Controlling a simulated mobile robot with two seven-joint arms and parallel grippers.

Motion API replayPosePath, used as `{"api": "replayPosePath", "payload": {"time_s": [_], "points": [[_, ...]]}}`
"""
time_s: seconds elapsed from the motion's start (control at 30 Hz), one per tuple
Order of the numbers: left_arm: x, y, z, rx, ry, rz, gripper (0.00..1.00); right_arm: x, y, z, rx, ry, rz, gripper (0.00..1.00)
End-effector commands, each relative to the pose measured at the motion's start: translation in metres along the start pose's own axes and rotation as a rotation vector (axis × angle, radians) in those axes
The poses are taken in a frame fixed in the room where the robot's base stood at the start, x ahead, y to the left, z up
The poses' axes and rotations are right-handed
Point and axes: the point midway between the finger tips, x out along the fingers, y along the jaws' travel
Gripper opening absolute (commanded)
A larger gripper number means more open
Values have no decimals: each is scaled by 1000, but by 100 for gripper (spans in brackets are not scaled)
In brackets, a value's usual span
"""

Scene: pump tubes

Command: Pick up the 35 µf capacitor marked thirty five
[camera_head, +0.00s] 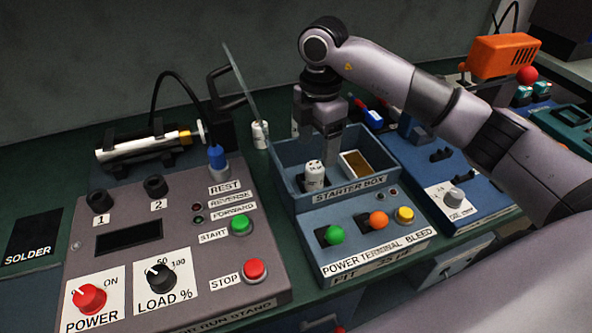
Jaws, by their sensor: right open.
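A white cylindrical capacitor (314,176) with dark terminals on top stands upright in the left part of the blue starter box (341,207). Its marking is too small to read. A second white can (260,134) stands on the bench behind the box, to its left; its marking is also unreadable. My right gripper (321,143) points down above the box, over the standing capacitor. It is open and empty, and its fingers appear to be apart from the capacitor. My left gripper is not seen.
The box walls surround the capacitor, with a brown block (357,164) beside it. The run stand (180,262) with knobs lies to the left, and a blue tester (447,182) to the right.

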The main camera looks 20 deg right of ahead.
Motion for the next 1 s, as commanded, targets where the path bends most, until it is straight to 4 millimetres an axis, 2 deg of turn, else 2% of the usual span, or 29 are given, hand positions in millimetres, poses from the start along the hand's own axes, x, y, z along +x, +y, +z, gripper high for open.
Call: {"api": "replayPosePath", "payload": {"time_s": [0.17,0.7,0.93,0.97,1.0], "points": [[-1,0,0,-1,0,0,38,5,0,1,2,-1,-2,72],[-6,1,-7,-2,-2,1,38,70,-1,1,2,0,-2,72],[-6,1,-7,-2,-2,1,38,72,-1,1,1,-1,0,72],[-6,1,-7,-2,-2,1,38,72,-1,1,1,-1,0,68],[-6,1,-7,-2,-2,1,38,72,-1,1,1,-1,0,55]]}}
